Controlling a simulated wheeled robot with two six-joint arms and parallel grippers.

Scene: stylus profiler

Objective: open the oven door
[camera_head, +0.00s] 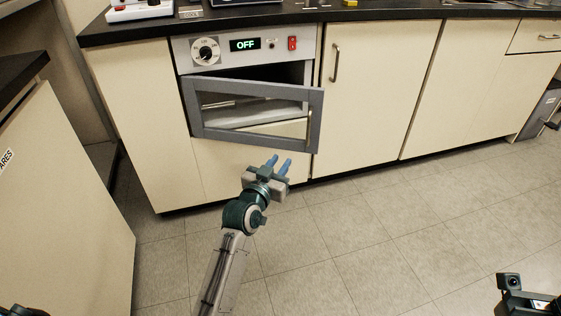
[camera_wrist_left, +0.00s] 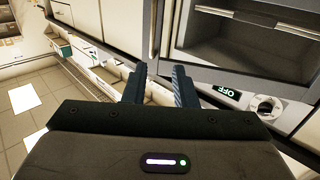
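The oven (camera_head: 245,55) is built into the cabinet under the counter, and its display reads OFF. Its grey-framed glass door (camera_head: 255,146) stands partly open, with the right edge swung out and a dark gap above it. The upright handle (camera_head: 309,127) is near the door's right edge. My left gripper (camera_head: 281,162) is just below the door, its two blue fingers parted and empty, apart from the handle. The left wrist view shows the parted fingers (camera_wrist_left: 160,82) close to the oven front. My right gripper's body (camera_head: 528,303) shows at the bottom right; its fingers are out of sight.
A closed cabinet door (camera_head: 375,90) with a handle is right of the oven. The black counter (camera_head: 400,13) runs above it. Another cabinet (camera_head: 65,200) stands at the left. The tiled floor (camera_head: 400,230) in front is mostly clear. A grey bin (camera_head: 541,112) is at the far right.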

